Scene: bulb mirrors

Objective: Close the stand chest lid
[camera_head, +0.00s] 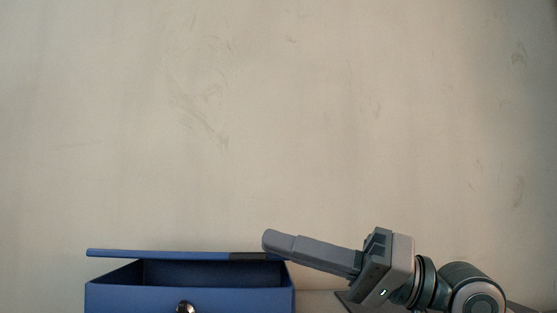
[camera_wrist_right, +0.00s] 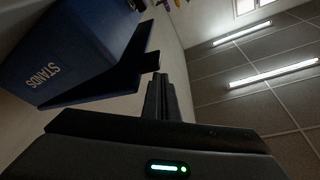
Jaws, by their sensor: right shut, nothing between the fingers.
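In the right wrist view, the chest (camera_wrist_right: 75,50) shows white STANDS lettering, and my fingers (camera_wrist_right: 160,92) are beside the dark panel edge. My left gripper is out of view.
A plain beige wall (camera_head: 280,120) fills the head view behind the chest. A pale surface shows in part right of the chest, under my right arm. The space above the lid is clear. Ceiling lights (camera_wrist_right: 273,72) show in the right wrist view.

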